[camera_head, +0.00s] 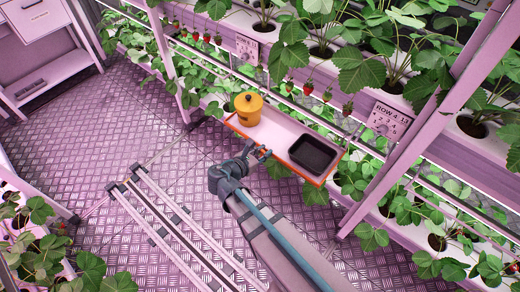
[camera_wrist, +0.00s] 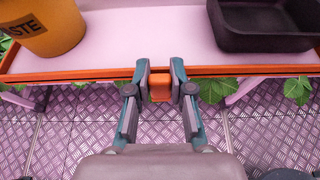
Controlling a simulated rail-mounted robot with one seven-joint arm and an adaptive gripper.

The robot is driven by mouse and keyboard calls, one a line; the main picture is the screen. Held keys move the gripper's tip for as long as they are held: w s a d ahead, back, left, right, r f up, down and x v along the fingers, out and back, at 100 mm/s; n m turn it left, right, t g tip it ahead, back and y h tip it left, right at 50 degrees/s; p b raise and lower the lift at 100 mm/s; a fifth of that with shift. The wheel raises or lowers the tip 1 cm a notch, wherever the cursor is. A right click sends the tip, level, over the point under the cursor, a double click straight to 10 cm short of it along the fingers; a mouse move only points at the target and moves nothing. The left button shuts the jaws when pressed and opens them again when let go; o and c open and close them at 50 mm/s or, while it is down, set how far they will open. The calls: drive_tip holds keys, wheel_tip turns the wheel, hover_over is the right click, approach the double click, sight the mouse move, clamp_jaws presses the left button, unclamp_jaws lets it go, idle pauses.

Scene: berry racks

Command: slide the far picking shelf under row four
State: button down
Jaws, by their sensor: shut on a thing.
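The picking shelf (camera_head: 276,134) is a pale tray with an orange rim, in front of the plant rack in the head view. In the wrist view its orange front edge (camera_wrist: 60,75) runs across the picture. My gripper (camera_head: 262,154) is at the middle of that edge. In the wrist view my gripper (camera_wrist: 160,82) is shut on an orange tab (camera_wrist: 160,89) on the shelf's front. A sign reading ROW 4 (camera_head: 388,121) hangs on the rack to the right of the shelf.
A yellow lidded pot (camera_head: 248,109) stands on the shelf's left part and a black tray (camera_head: 313,154) on its right part. A slanting rack post (camera_head: 415,140) stands to the right. Strawberry plants hang around the shelf. Floor rails (camera_head: 165,225) cross the open metal floor.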

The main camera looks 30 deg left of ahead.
drive_tip(key=shift+d, duration=0.2)
drive_tip(key=c, duration=1)
unclamp_jaws()
drive_tip(key=shift+a, duration=0.1)
drive_tip(key=shift+s, duration=0.15)
drive_tip(key=v, duration=1.2)
